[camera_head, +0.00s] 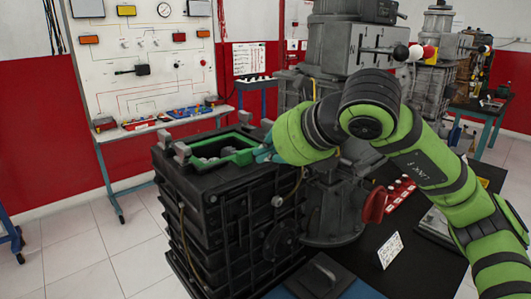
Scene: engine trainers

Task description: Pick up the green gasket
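The green gasket (237,157) is a thin green frame at the top opening of the black engine block (228,218). My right arm reaches in from the right, and the teal fingers of my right gripper (262,152) are at the gasket's right edge. The fingers are small and partly hidden by the green wrist, so I cannot tell whether they are shut on the gasket. My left gripper is not in view.
A grey machine (333,205) stands close to the right of the block, behind my arm. A white panel (145,60) and a narrow table (160,124) with parts stand at the back left. A white card (390,250) stands at the front right.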

